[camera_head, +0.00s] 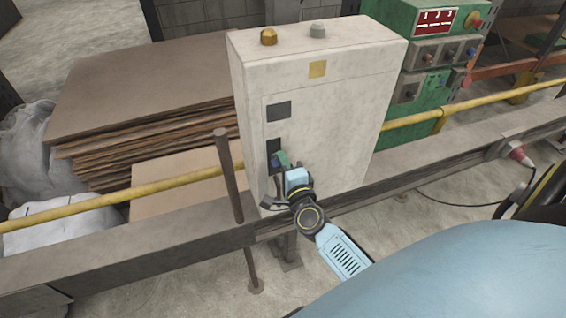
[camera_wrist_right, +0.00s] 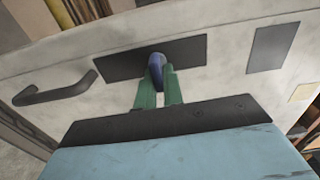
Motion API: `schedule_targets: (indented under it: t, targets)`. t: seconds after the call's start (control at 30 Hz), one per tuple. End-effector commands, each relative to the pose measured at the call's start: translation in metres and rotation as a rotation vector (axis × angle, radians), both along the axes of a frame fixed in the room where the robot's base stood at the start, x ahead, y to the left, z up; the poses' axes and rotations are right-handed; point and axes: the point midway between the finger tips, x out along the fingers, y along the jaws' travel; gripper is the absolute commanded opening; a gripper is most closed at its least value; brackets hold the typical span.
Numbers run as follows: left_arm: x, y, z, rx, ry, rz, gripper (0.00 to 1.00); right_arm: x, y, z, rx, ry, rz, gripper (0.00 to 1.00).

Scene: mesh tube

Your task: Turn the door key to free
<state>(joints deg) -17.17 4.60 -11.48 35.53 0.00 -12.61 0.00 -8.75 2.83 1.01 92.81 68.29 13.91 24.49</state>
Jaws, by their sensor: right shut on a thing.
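The door key is a small blue piece (camera_wrist_right: 156,70) standing out from a black lock plate (camera_wrist_right: 115,62) on the pale cabinet (camera_head: 330,110). My right gripper (camera_head: 281,160) is at the cabinet front, in front of the lock plate. In the right wrist view its two green fingers (camera_wrist_right: 159,88) are shut on the blue key. The fingers and wrist hide much of the key in the head view. A dark door handle (camera_wrist_right: 55,90) is left of the plate in the wrist view. My left gripper is not in view.
A yellow rail (camera_head: 180,187) and a grey beam (camera_head: 130,240) run across in front of and beside the cabinet. A brown post (camera_head: 229,175) stands left of my right gripper. Stacked boards (camera_head: 150,85) lie to the left; a green control box (camera_head: 430,60) stands to the right.

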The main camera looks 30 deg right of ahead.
Motion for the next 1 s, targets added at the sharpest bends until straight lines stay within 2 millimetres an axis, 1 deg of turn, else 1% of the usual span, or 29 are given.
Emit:
schedule_targets:
  t: [0.2,0.57,0.6,0.73,1.0]
  targets:
    - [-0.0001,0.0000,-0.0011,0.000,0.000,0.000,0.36,-0.0002,-0.0003,-0.0004,0.029,-0.007,-0.001,0.00]
    - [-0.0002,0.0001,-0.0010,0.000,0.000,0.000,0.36,-0.0001,-0.0002,-0.0004,0.032,-0.008,-0.001,0.00]
    - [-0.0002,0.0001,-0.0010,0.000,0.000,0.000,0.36,-0.0001,-0.0002,-0.0004,0.032,-0.008,-0.001,0.13]
    - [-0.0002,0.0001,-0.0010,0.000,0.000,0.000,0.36,-0.0001,-0.0001,-0.0004,0.031,-0.007,-0.001,0.30]
    - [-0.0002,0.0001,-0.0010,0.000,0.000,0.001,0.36,-0.0004,0.0000,-0.0005,0.029,-0.007,0.000,0.31]
